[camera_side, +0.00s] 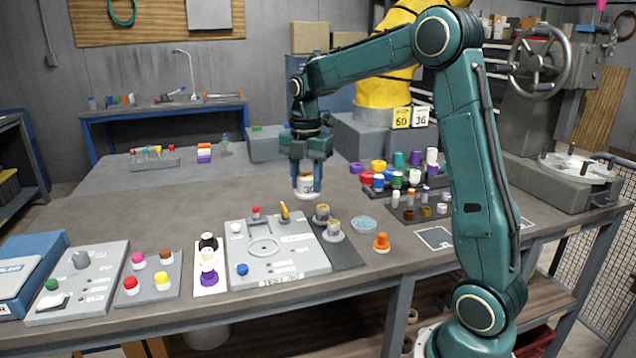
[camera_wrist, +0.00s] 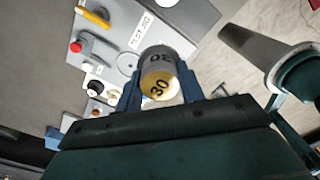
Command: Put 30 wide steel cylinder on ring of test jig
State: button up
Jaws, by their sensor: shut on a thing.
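My gripper (camera_side: 306,182) is shut on a wide steel cylinder (camera_side: 305,184). The ring looks empty. In the wrist view the jig (camera_wrist: 180,15) lies beyond the cylinder, and its ring (camera_wrist: 127,63) shows left of the cylinder.
The jig carries a red button (camera_side: 256,211), a yellow lever (camera_side: 284,211) and a blue knob (camera_side: 242,269). Two similar cylinders (camera_side: 333,228) stand on a dark mat right of it. A glass dish (camera_side: 363,225) and an orange piece (camera_side: 382,242) stand further right.

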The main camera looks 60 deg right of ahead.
jog(key=w+a+f+n, duration=0.1)
jog(key=w+a+f, duration=0.4)
jog(key=w+f, duration=0.2)
jog(key=shift+w+a+n, duration=0.3)
jog(key=shift+w+a, duration=0.1)
jog(key=shift+w, duration=0.75)
jog(key=shift+f, duration=0.15)
jog(key=shift+f, duration=2.9)
jog(key=shift+f, duration=0.65)
jog(key=o, duration=1.2)
jog(key=shift+o, duration=0.2)
